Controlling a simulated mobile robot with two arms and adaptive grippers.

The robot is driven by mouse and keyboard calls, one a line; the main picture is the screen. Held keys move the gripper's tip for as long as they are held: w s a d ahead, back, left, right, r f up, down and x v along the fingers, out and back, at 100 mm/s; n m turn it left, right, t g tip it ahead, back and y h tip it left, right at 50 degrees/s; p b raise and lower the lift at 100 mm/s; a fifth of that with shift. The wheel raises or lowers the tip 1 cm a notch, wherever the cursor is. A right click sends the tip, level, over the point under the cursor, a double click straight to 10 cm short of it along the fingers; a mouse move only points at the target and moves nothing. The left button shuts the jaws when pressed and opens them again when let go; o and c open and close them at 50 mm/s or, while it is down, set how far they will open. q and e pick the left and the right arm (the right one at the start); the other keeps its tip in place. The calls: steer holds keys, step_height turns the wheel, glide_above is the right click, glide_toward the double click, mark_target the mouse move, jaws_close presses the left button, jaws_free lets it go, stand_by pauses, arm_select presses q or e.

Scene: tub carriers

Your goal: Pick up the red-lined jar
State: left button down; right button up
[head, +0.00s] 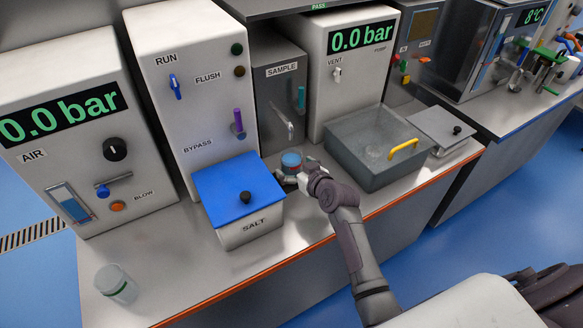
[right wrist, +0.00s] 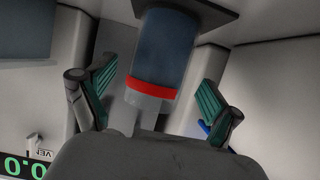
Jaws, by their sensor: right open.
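The red-lined jar (head: 291,160) stands on the counter between the blue-lidded salt box and the grey basin, its top blue in the head view. In the right wrist view the jar (right wrist: 166,50) shows a dark blue body with a red band. My right gripper (head: 298,176) is at the jar, and its fingers partly hide it in the head view. In the right wrist view the open gripper (right wrist: 157,75) has one green-padded finger on each side of the jar, with gaps visible. My left gripper is not in view.
The salt box (head: 250,232) with its blue lid stands close left of the jar. The grey basin (head: 350,165) with a yellow handle is at right. Control cabinets (head: 190,80) stand behind. A clear jar with a green band (head: 116,284) stands at the counter's front left.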

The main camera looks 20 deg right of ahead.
steer(key=shift+x, duration=1.5)
steer(key=shift+d, duration=0.1)
steer(key=c, duration=1.4)
steer(key=shift+c, duration=0.2)
